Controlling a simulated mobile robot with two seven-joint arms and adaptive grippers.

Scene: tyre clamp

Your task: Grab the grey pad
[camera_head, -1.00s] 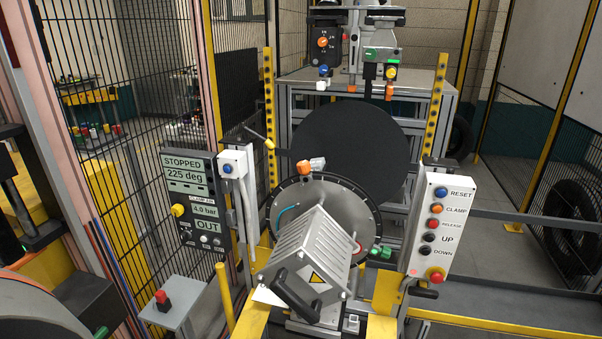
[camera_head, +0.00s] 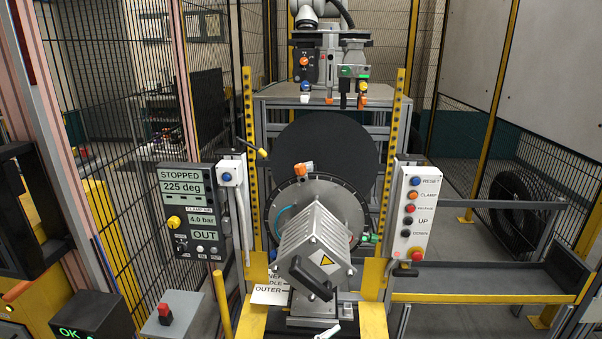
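I cannot pick out a grey pad for certain in the head view. A large dark disc (camera_head: 340,155) stands upright behind a round grey hub plate (camera_head: 353,197). In front of the hub is a tilted, ribbed grey housing (camera_head: 312,232) with a warning triangle and a black handle (camera_head: 311,280). At the back, a grey bench (camera_head: 272,98) carries a tool fixture (camera_head: 330,60) with small blue, orange, yellow and black parts on it. Neither of my grippers shows in this view.
A left display panel (camera_head: 187,236) reads STOPPED, 225 deg, 4.0 bar, OUT. A white button panel (camera_head: 416,210) is at right. Yellow posts (camera_head: 396,130) flank the disc. Mesh fencing lines both sides; floor shows at right.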

